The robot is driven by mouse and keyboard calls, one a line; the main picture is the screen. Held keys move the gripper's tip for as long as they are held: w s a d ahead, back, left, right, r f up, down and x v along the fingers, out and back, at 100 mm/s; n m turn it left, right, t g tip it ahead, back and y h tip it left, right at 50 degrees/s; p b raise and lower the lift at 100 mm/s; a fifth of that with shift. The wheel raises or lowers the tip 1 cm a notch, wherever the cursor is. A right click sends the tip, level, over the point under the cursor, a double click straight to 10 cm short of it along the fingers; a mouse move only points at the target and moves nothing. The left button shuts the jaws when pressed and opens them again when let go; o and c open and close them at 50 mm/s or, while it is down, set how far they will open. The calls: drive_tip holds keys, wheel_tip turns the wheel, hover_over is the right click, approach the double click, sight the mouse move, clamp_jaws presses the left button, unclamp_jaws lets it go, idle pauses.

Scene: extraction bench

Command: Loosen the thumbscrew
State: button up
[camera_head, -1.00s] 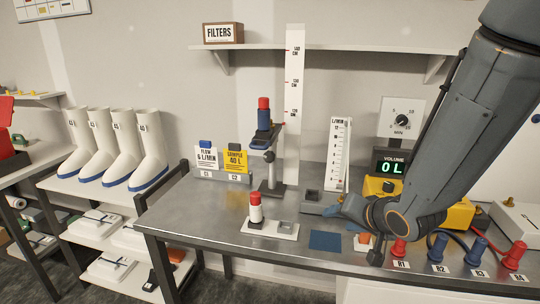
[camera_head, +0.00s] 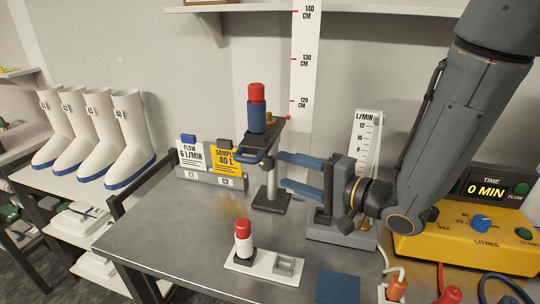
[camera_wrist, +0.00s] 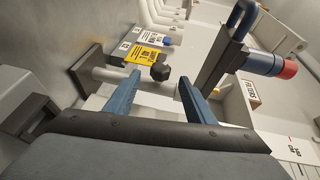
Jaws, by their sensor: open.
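The thumbscrew (camera_head: 267,161) is a small dark knob on the silver post (camera_head: 271,186) of a stand with a dark base (camera_head: 272,204). A blue holder (camera_head: 257,117) with a red-topped cylinder (camera_head: 257,92) is carried at the top of the stand. My gripper (camera_head: 282,171) is open, with its two blue fingers one above the other, pointing left at the post just right of the thumbscrew. In the wrist view the thumbscrew (camera_wrist: 160,71) appears between the fingertips (camera_wrist: 159,76). I see no contact, and cannot tell the exact gap in depth.
A tall white scale (camera_head: 304,70) rises behind the stand. A yellow litre-dial box (camera_head: 470,247) is at right. Flow and sample cards (camera_head: 226,160) stand left. The bench's left front is clear.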

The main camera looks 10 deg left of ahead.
sight(273, 166)
drive_tip(key=p+x, duration=0.1)
drive_tip(key=x, duration=0.6)
drive_tip(key=shift+w+a+p, duration=0.15)
drive_tip(key=shift+a+p, duration=0.2)
drive_tip(key=c, duration=1.1)
